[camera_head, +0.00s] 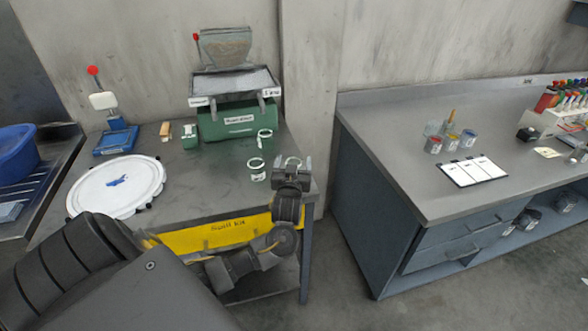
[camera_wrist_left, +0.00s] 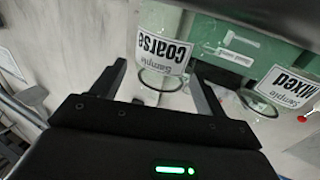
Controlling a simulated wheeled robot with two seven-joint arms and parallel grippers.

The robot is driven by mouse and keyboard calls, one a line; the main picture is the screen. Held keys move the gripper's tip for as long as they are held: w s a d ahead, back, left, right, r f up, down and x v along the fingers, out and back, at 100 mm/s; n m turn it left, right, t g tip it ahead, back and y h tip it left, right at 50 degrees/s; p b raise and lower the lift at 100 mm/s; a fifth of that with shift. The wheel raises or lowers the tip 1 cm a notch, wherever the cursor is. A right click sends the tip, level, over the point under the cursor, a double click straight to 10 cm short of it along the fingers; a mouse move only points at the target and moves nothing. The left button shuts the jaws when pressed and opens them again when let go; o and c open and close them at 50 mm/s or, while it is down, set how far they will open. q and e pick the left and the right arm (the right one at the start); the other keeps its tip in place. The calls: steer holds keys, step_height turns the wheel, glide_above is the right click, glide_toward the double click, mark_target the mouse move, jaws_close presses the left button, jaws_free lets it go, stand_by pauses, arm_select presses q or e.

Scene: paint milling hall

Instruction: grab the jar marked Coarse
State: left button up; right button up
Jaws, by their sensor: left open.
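The jar marked Coarse (camera_wrist_left: 163,48) is a clear jar with a white "Coarse Sample" label, upside down in the left wrist view. In the head view it appears to be the jar (camera_head: 292,162) at the bench's right front, partly hidden by my gripper. My left gripper (camera_head: 293,165) is open, its fingers pointing at this jar. In the left wrist view its fingertips (camera_wrist_left: 157,65) lie on either side of the jar's outline. I cannot tell whether they touch it. My right gripper is not in view.
A jar marked Mixed (camera_wrist_left: 286,88) stands close beside it. Another jar (camera_head: 264,139) stands farther back, by the green mill (camera_head: 225,125). A white round tray (camera_head: 115,187) lies on the left of the bench. A second bench (camera_head: 385,125) stands across a gap at right.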

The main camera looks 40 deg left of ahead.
arm_select(q)
steer(key=shift+w+a, duration=0.15)
steer(key=shift+w, duration=0.1)
steer(key=shift+c, duration=0.3)
steer(key=c, duration=1)
steer(key=shift+r, duration=0.15)
